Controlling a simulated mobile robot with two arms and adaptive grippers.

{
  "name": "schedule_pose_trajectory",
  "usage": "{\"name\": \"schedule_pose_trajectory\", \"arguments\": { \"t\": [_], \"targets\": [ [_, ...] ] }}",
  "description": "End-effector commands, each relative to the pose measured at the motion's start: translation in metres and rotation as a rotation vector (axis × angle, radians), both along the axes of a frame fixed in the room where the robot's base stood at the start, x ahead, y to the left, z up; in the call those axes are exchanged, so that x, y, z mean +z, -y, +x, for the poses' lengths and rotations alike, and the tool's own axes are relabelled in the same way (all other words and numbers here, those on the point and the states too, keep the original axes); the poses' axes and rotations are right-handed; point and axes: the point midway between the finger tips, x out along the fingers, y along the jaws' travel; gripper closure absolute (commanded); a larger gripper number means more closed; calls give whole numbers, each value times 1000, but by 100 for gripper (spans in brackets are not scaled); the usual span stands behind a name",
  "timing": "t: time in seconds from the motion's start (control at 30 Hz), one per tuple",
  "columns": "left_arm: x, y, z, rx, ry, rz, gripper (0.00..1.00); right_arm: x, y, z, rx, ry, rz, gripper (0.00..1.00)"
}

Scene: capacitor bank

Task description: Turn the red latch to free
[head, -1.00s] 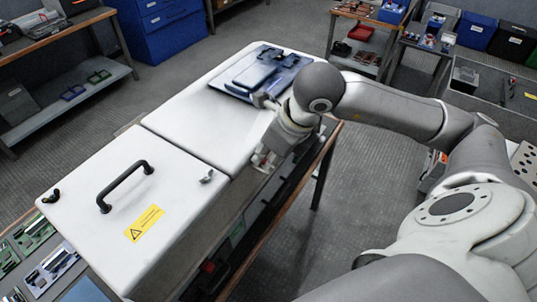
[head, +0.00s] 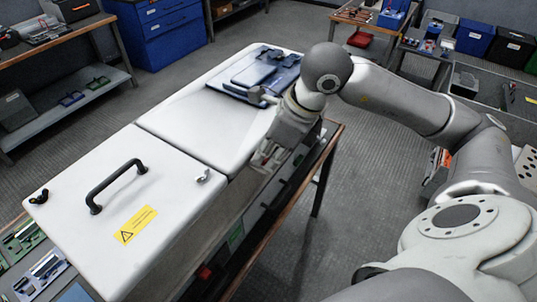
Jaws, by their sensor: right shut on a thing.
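My right gripper (head: 262,162) is at the front upper edge of the white cabinet (head: 195,140), to the right of the seam between its two lids. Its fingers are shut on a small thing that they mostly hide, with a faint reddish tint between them. I cannot tell for sure whether this is the red latch. A small red part (head: 205,272) shows low on the cabinet's shaded front, apart from the gripper. My left gripper is not in view.
The near lid has a black handle (head: 117,187), a yellow warning label (head: 135,225) and a small metal catch (head: 203,177). Blue trays (head: 255,75) lie on the far lid. Other benches and blue drawers (head: 165,25) stand behind.

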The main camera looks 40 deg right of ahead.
Motion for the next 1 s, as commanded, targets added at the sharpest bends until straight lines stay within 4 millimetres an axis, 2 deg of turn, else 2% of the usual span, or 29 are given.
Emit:
{"name": "schedule_pose_trajectory", "arguments": {
  "t": [0.03, 0.2, 0.57, 0.67, 1.0],
  "targets": [
    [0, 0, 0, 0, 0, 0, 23, 1, 0, 1, -2, 2, 0, 87],
    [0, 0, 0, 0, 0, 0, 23, 1, 0, 0, -2, 2, -1, 67],
    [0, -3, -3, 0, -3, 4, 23, 3, 1, 0, -3, 2, 0, 67],
    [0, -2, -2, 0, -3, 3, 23, 11, 3, -2, -3, 4, 0, 67],
    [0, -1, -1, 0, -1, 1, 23, 58, 15, -18, -4, 6, -1, 67]
  ]
}}
